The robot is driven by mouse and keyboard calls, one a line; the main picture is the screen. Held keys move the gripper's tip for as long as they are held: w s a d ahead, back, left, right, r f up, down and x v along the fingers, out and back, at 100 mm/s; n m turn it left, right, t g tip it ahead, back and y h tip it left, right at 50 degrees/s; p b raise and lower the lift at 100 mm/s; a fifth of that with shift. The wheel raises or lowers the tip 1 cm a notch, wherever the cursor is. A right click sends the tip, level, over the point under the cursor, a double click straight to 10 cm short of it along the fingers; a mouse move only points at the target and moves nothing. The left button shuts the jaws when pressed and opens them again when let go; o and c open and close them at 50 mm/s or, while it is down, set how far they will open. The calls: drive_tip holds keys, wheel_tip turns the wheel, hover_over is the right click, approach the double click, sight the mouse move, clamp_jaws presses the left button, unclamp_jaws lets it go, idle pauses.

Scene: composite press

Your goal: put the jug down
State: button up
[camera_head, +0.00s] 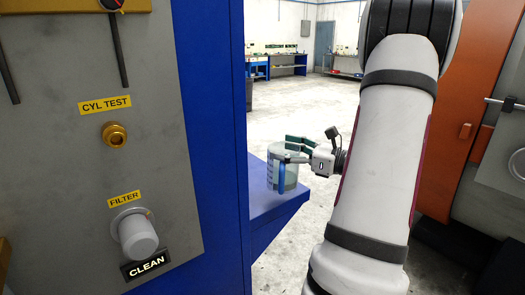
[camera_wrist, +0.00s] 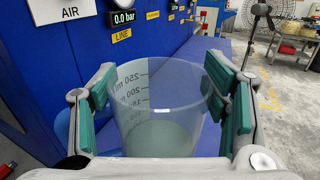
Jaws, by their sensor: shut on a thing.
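The jug (camera_head: 284,177) is a clear, graduated beaker with a blue handle. In the wrist view the jug (camera_wrist: 160,105) stands upright between the green finger pads, with its ml marks facing me and some greyish liquid or tint low in it. My gripper (camera_head: 293,148) is shut on the jug, its fingers on either side of the upper wall; the pads also show in the wrist view (camera_wrist: 168,85). The jug is at the blue shelf (camera_head: 275,207) of the press. I cannot tell whether its base touches the shelf.
The blue press cabinet (camera_head: 215,130) with its grey panel (camera_head: 75,190) stands close on the left, with a filter knob (camera_head: 138,236). Orange and grey machinery (camera_head: 455,110) is at the right. Open floor (camera_head: 305,100) lies beyond the shelf.

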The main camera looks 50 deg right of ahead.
drive_tip(key=w+d+f, duration=0.3)
drive_tip(key=w+f, duration=0.1)
drive_tip(key=w, duration=0.4)
drive_tip(key=shift+w+d+f, duration=0.2)
drive_tip(key=shift+w+d, duration=0.1)
drive_tip(key=shift+w, duration=0.1)
drive_tip(key=shift+f, duration=0.15)
drive_tip(key=o, duration=1.8)
